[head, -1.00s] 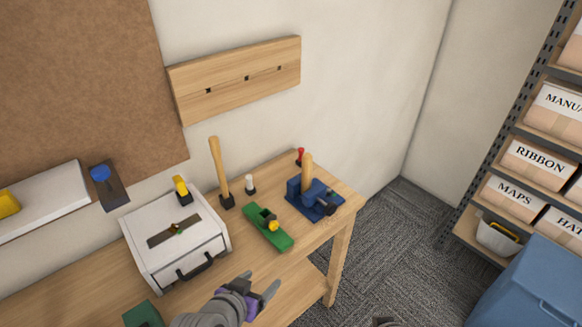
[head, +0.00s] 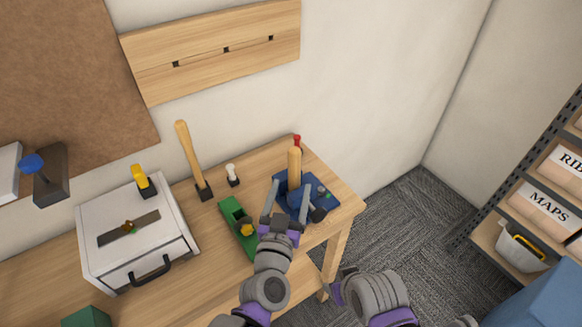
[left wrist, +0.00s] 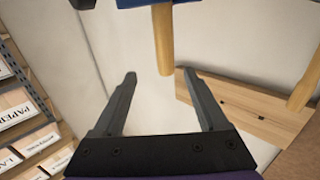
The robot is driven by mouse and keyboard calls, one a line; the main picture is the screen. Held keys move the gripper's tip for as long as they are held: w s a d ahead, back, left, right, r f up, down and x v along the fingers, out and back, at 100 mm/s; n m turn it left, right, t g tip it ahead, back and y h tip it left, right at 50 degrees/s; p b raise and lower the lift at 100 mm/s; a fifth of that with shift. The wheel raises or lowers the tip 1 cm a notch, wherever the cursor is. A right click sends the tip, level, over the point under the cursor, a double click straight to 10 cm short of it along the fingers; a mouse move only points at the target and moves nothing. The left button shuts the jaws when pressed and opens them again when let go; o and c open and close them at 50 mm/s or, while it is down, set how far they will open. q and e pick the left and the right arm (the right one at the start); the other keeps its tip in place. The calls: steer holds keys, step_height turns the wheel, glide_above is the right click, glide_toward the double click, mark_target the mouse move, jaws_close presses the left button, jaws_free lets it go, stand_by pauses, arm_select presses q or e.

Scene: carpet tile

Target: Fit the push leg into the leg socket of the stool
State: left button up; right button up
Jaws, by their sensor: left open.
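A light wooden rod (head: 294,168), which looks like the leg, stands upright in the blue vise (head: 322,192) near the right end of the workbench. My left gripper (head: 286,207) is open in front of it, its fingers spread to either side of the vise's front. In the left wrist view the rod (left wrist: 163,42) shows in the gap ahead of the open fingers (left wrist: 160,76), apart from both. My right gripper (head: 342,287) is low, beyond the bench's right front; its jaws are unclear. I cannot make out a stool or its socket.
A green plane (head: 235,222) lies left of my left gripper. A taller wooden handle (head: 190,155), a small white-topped tool (head: 233,174) and a red-topped tool (head: 297,142) stand behind. A white box (head: 120,212) is at left. Shelves (head: 548,205) stand at right.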

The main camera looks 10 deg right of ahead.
mark_target(293, 167)
arm_select(q)
steer(key=x, duration=0.4)
steer(key=shift+w, duration=0.35)
steer(key=x, duration=0.3)
steer(key=p+x, duration=0.1)
steer(key=x, duration=0.1)
steer(key=shift+w+a+f, duration=0.15)
steer(key=shift+w+f, duration=0.15)
steer(key=shift+w, duration=0.1)
steer(key=shift+s, duration=0.1)
steer(key=shift+c, duration=0.3)
jaws_close()
